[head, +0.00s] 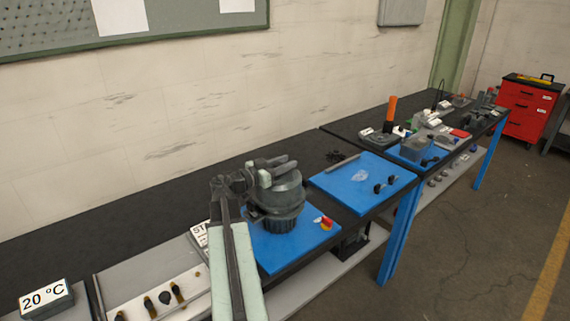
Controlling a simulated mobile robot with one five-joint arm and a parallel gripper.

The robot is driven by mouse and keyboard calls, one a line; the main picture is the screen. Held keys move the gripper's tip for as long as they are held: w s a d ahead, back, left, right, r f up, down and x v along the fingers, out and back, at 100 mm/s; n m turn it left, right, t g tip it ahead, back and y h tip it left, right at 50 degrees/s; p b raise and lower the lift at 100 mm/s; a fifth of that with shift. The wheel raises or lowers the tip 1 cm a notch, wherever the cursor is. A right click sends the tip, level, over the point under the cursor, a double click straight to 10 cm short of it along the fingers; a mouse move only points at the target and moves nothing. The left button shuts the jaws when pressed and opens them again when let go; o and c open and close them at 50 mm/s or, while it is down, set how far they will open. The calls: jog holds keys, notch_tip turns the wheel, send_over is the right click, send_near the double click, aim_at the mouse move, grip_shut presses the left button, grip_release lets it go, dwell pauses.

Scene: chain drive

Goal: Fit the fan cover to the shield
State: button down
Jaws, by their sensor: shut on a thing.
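My gripper (268,176) is at the upper end of my arm, over the front blue mat. It is shut on a dark grey, rounded, cup-like part, which looks like the fan cover (287,197). A darker ribbed piece (281,225) shows directly below the cover, above the mat. I cannot tell whether this is the shield or motor, or whether the cover touches it. My arm and gripper hide the left side of the cover.
The front blue mat (275,252) has a red and yellow piece (324,222) at its right. A second blue mat (345,190) holds small dark parts. An orange upright cylinder (390,113) stands farther back. A red tool cabinet (528,108) stands beyond.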

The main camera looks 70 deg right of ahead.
jog(key=shift+f+b, duration=0.5)
jog(key=shift+f, duration=0.05)
jog(key=c, duration=0.9)
grip_release()
jog(key=shift+a, duration=0.1)
jog(key=v, duration=0.7)
jog(key=shift+w+a, duration=0.2)
jog(key=shift+a, duration=0.05)
